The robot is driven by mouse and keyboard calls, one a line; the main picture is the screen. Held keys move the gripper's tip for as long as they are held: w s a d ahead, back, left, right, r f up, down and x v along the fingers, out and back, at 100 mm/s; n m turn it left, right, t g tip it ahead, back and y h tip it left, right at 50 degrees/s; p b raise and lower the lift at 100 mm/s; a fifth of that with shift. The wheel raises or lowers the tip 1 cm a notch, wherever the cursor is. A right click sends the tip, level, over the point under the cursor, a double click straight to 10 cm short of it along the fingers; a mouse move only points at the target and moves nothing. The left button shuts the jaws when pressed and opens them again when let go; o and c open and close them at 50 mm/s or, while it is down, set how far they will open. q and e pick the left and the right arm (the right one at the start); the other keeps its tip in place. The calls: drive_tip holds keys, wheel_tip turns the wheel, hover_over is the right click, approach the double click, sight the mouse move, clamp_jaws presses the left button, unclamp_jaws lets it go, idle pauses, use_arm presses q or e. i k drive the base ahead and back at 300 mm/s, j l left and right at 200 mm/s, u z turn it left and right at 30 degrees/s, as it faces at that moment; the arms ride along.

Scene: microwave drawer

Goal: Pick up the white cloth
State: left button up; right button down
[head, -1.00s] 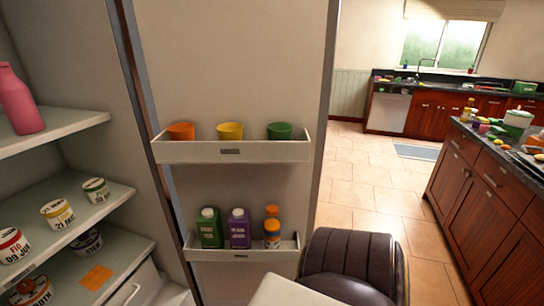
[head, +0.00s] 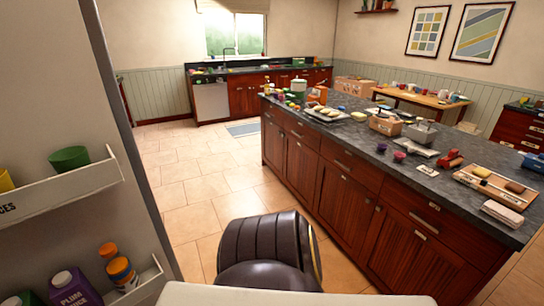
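I cannot pick out the white cloth with certainty. A pale, folded-looking item (head: 503,213) lies on the near right end of the kitchen island's dark counter, and I cannot tell whether it is cloth. Another flat whitish item (head: 420,150) lies farther back on the same counter, too small to identify. Neither of my grippers is in view.
The kitchen island (head: 325,190) stands to the right, its top crowded with small items. The open fridge door (head: 75,185) with shelves of cups and bottles is close on the left. Tiled floor (head: 195,190) between them is clear. A sink counter (head: 240,90) is at the back.

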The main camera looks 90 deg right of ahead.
sight(508, 216)
drive_tip(key=z, duration=4.6)
